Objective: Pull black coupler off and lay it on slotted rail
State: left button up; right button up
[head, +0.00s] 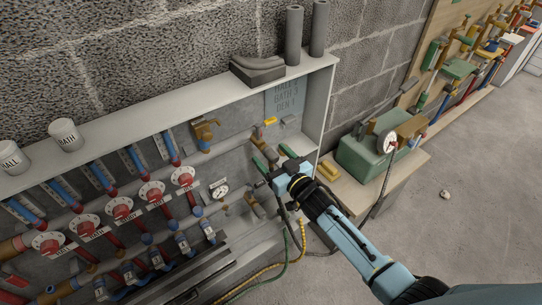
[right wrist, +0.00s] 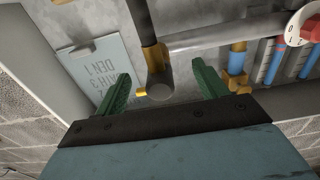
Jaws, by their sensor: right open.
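My right gripper (head: 271,155) is at the right end of the grey manifold cabinet, its green fingers apart. In the right wrist view the open gripper (right wrist: 161,70) has a vertical pipe (right wrist: 148,28) with a brass collar and a round grey end (right wrist: 160,92) showing between its fingers. I see no contact with either finger. I cannot pick out the black coupler with certainty; my gripper and arm hide part of that area. A long grey rail-like strip (head: 205,280) runs along the cabinet's bottom; its slots are not clear. My left gripper is not in view.
Red-handled valves (head: 120,208) and a small gauge (head: 220,190) fill the cabinet to the left. Green and yellow hoses (head: 272,270) hang below my gripper. A bench with a green box (head: 362,160) stands at right. A printed plate (right wrist: 100,75) is beside the pipe. The right floor is mostly clear.

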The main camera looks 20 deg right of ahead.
aim_at(276, 160)
dwell(0.4)
jog(key=shift+c, duration=0.4)
grip_shut()
jog(key=shift+s, duration=0.1)
jog(key=shift+p+v, duration=1.8)
jog(key=shift+v, duration=1.1)
